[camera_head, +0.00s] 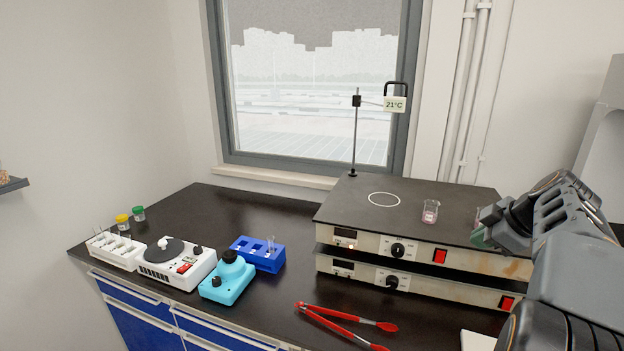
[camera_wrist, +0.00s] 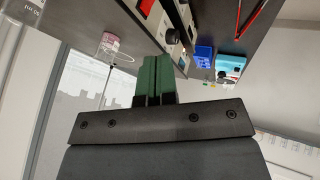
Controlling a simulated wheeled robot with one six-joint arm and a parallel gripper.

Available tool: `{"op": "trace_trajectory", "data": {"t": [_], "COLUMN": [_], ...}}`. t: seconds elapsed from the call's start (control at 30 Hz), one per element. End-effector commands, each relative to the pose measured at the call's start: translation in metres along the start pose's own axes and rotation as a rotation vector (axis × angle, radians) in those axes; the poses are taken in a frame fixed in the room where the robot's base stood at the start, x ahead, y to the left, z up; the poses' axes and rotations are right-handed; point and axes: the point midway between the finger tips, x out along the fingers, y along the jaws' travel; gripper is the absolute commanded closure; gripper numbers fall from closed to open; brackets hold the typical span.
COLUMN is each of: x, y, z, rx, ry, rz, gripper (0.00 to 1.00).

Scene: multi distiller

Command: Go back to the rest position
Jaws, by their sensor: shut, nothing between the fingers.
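My gripper (camera_head: 480,238) is at the right in the head view, its tip close beside the right part of the upper hotplate (camera_head: 330,212). In the wrist view my gripper's two green fingers (camera_wrist: 153,80) are pressed together, with nothing between them. A small glass beaker (camera_head: 430,211) with pinkish contents stands upright on the hotplate, left of my gripper and apart from it. The beaker also shows in the wrist view (camera_wrist: 110,42), at the upper left.
A second hotplate unit (camera_head: 372,277) sits underneath. A stand holds a 21°C display (camera_head: 395,104) behind. Red tongs (camera_head: 340,322) lie in front. A blue rack (camera_head: 257,254), turquoise device (camera_head: 227,279), white device (camera_head: 177,264) and white rack (camera_head: 114,250) stand left. The back-left counter (camera_head: 215,208) is clear.

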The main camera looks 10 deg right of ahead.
Motion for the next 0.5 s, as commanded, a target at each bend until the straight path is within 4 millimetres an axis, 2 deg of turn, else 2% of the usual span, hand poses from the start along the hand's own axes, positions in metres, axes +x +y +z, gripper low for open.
{"op": "trace_trajectory", "data": {"t": [0.17,0.27,0.37,0.5], "x": [0.005,0.021,0.034,0.050], "y": [0.000,-0.017,-0.045,-0.098], "z": [0.009,0.029,0.029,-0.001], "rx": [0.272,0.562,0.833,1.103], "ry": [-0.034,-0.103,-0.189,-0.309], "rz": [0.014,0.006,0.006,0.023], "gripper": [1.00,1.00,1.00,1.00]}}
